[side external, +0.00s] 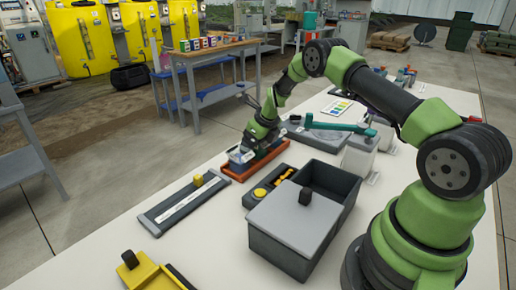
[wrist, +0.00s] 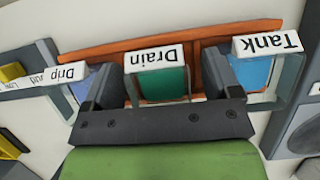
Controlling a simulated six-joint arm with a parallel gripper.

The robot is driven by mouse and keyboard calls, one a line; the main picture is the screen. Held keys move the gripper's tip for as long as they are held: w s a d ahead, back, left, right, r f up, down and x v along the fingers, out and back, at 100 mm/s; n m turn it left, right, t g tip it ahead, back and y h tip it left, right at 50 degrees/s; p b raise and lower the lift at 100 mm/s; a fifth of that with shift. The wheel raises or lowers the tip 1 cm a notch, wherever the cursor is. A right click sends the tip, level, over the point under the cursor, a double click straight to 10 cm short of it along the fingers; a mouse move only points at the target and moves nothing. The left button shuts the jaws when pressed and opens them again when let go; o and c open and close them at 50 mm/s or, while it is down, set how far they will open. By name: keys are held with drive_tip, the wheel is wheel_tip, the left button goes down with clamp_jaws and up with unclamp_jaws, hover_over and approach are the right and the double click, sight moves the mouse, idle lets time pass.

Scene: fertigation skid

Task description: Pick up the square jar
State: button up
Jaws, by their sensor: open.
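An orange-brown tray (side external: 232,176) lies on the white table, and its wall (wrist: 85,51) shows in the wrist view. It holds a row of containers with white label strips. In the wrist view, the middle one is the Drain jar (wrist: 165,84), boxy with green content. The Tank jar (wrist: 256,72) with blue content is at right, and the Drip jar (wrist: 82,86) at left. My gripper (wrist: 163,78) is open, one finger on each side of the Drain jar; contact cannot be told. In the side view, my gripper (side external: 258,146) is low over the tray and hides part of it.
A dark grey bin with a light grey lid (side external: 293,218) stands close to the right of the tray. A flat grey rail with a yellow knob (side external: 198,180) lies in front-left. White canisters (side external: 358,158) stand further right.

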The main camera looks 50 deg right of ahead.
drive_tip(key=c, duration=1.1)
drive_tip(key=shift+o, duration=0.2)
drive_tip(key=shift+r, duration=0.1)
wheel_tip(320, 180, up, 14)
drive_tip(key=shift+f, duration=0.2)
